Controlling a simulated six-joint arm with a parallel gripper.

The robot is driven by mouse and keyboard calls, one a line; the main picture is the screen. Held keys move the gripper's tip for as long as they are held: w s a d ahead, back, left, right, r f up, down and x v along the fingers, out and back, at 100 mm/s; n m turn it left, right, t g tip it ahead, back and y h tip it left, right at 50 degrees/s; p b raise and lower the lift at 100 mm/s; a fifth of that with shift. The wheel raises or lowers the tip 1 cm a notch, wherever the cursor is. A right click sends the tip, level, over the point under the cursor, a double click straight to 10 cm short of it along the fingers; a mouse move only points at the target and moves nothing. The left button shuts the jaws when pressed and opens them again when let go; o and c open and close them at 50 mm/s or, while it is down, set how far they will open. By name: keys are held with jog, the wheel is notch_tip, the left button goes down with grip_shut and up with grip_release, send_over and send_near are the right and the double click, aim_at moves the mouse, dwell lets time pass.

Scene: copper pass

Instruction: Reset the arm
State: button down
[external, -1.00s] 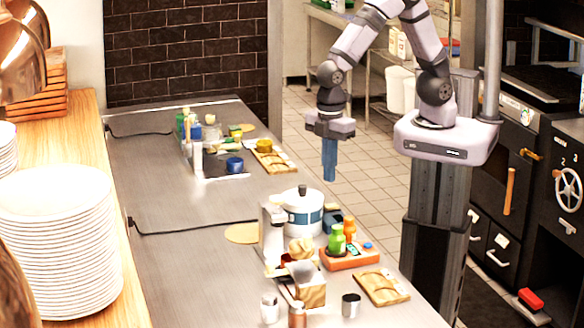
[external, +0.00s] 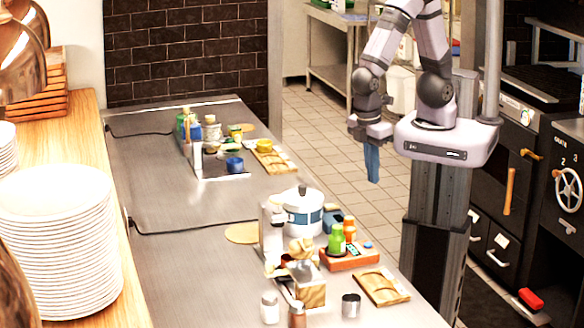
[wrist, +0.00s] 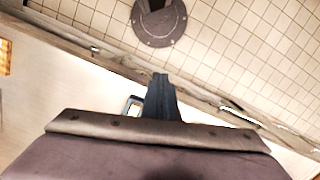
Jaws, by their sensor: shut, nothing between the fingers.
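My gripper (external: 372,178) hangs from my arm in the external view, fingers pointing down. It is close to my own base, out past the right edge of the steel counter (external: 180,250). The blue fingers are shut and hold nothing. In the wrist view my closed fingers (wrist: 161,98) show as one dark narrow shape against the counter edge and the tiled floor. No object touches the gripper.
On the counter stand a white pot (external: 303,222), a red tray (external: 350,257) with green and orange bottles, a wooden board (external: 382,287) and a metal cup (external: 351,305). Another group with a blue bowl (external: 234,165) sits farther back. Plates (external: 58,240) are stacked at left.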

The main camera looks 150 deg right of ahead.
jog(key=w+a+r+n+t+b, duration=0.1)
jog(key=a+n, duration=0.4)
jog(key=a, duration=0.5)
jog(key=shift+w+a+r+n+h, duration=0.3)
jog(key=shift+w+r+h, duration=0.1)
jog(key=shift+w+r, duration=0.25)
jog(key=shift+d, duration=0.1)
